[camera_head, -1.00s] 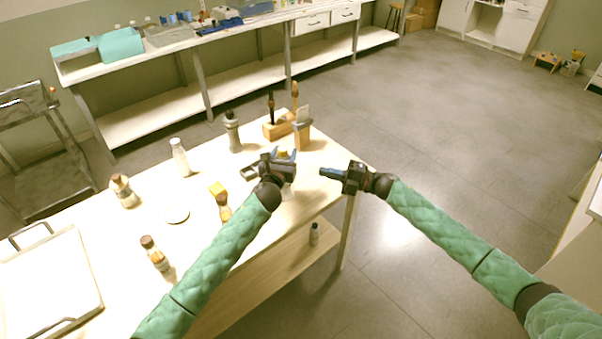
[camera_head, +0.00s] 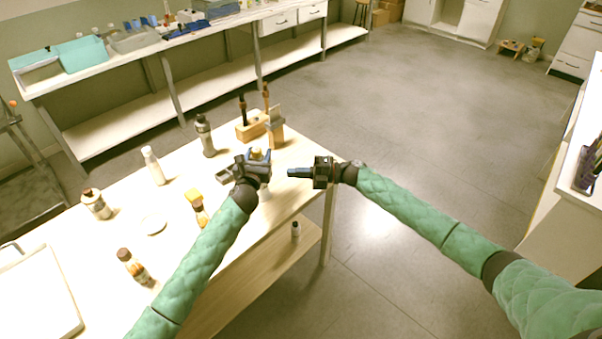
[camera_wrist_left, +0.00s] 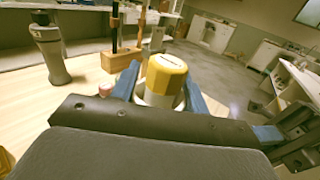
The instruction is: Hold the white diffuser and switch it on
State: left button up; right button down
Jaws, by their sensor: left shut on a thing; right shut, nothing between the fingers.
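The white diffuser (camera_head: 265,193) has a yellow upper part (camera_head: 257,153). My left gripper (camera_head: 259,157) is shut around it, and its white lower body shows under the gripper. In the left wrist view the diffuser's yellow top (camera_wrist_left: 166,76) stands upright between the two blue fingers, with a white disc on its upper face. My right gripper (camera_head: 290,173) is shut and empty. It points left at the diffuser from the right, a short gap away. Whether the diffuser's base touches the table is hidden.
The wooden table (camera_head: 110,240) holds a dark grey bottle (camera_head: 205,136), a white bottle (camera_head: 153,166), several brown-capped bottles, a yellow block (camera_head: 193,195) and a white disc (camera_head: 154,225). A wooden holder (camera_head: 252,130) stands behind my left gripper. Open floor lies right of the table.

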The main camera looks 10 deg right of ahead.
jog(key=a, duration=0.6)
jog(key=shift+w, duration=0.45)
jog(key=shift+a+r, duration=0.1)
pick_arm(q)
jog(key=shift+d+f, duration=0.1)
pick_arm(e)
jog(key=shift+w+a+r, duration=0.1)
jog(key=shift+w+a, duration=0.4)
jog(key=shift+w, duration=0.25)
pick_arm(q)
jog(key=shift+s, duration=0.1)
jog(key=shift+d, duration=0.1)
jog(key=shift+a, duration=0.2)
pick_arm(e)
jog(key=s+d, duration=0.1)
jog(key=d, duration=0.9)
jog(key=shift+s+f, duration=0.3)
jog(key=shift+f, duration=0.05)
jog(key=shift+d, duration=0.1)
